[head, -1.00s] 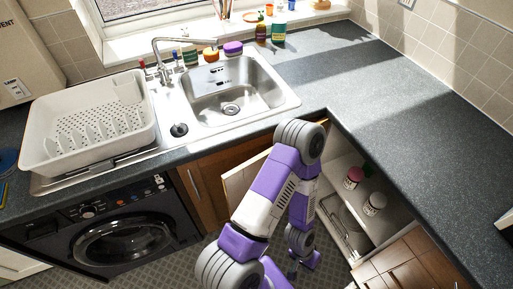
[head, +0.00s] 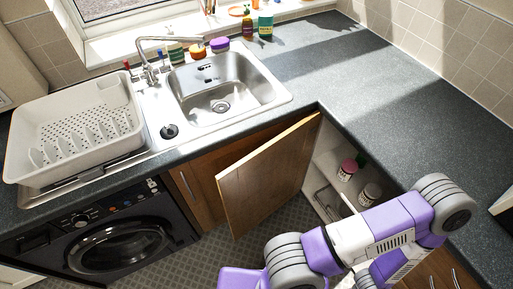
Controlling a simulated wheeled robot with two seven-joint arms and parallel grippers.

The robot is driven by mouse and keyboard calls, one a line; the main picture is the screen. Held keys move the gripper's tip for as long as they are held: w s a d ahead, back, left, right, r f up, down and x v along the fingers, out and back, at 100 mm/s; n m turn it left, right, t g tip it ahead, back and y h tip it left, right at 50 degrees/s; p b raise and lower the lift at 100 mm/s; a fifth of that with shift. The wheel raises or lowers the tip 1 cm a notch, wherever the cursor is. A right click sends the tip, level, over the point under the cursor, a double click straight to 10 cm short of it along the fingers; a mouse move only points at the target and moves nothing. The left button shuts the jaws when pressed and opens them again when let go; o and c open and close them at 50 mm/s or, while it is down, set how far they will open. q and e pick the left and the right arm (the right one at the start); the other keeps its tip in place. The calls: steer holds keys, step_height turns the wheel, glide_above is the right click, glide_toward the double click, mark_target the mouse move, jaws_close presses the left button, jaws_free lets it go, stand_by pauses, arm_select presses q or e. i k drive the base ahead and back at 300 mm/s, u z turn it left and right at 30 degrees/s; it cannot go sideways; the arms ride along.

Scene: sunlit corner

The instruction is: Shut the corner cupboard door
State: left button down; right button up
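The corner cupboard door (head: 265,178) is a wooden panel that stands open. It sticks out into the floor space from beneath the worktop at the inner corner. The cupboard's opening to its right shows pale shelves (head: 326,165) with jars inside. One purple, white and grey arm of mine comes in from the bottom and bends at the right, in front of the right-hand units. It is apart from the door in the picture. Its gripper does not show, and no other gripper is in view.
A pink-lidded jar (head: 347,170) and a white-lidded jar (head: 370,193) stand inside the cupboard. The black washing machine (head: 112,240) is at the left, under the worktop (head: 395,112). Patterned floor (head: 215,262) is clear below the door.

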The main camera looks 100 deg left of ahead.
mark_target(252, 188)
steer(key=k, duration=0.9)
steer(key=u, duration=1.85)
